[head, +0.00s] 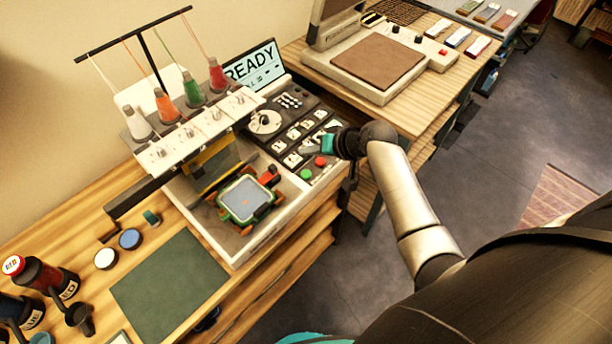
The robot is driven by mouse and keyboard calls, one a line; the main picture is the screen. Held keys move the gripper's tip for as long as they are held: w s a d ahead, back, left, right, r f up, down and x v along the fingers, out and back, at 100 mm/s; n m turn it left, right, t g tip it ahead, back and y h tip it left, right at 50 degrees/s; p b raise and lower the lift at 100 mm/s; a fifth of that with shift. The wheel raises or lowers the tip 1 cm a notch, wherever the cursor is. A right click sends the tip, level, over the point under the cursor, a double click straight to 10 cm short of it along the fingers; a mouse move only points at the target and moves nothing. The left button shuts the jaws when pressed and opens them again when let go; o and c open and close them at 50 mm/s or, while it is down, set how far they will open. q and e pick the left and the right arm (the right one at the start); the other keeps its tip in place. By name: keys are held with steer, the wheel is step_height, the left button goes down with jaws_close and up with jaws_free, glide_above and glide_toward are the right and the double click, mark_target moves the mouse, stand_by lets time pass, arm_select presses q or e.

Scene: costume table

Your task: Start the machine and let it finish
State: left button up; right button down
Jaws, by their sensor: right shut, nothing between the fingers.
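The embroidery machine (215,130) stands on the wooden table, with several coloured thread cones on top. Its screen (256,66) reads READY. A green button (306,174) and a red button (320,162) sit at the near end of the dark control panel (282,122). A hoop (244,199) with grey fabric is mounted under the needle heads. My right gripper (308,149) is shut and empty, over the panel's right edge just above the two buttons in the picture. I cannot tell whether it touches the panel. My left gripper is out of view.
A heat press (377,65) stands on another table at the back right. The floor (490,140) at right is open.

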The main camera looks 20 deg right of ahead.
steer(key=b, duration=0.5)
glide_above(309, 177)
step_height(309, 177, down, 6)
steer(key=shift+r, duration=0.15)
steer(key=shift+f+b, duration=0.35)
steer(key=shift+f, duration=0.15)
steer(key=shift+f, duration=0.15)
stand_by(1.1)
steer(key=shift+f, duration=0.25)
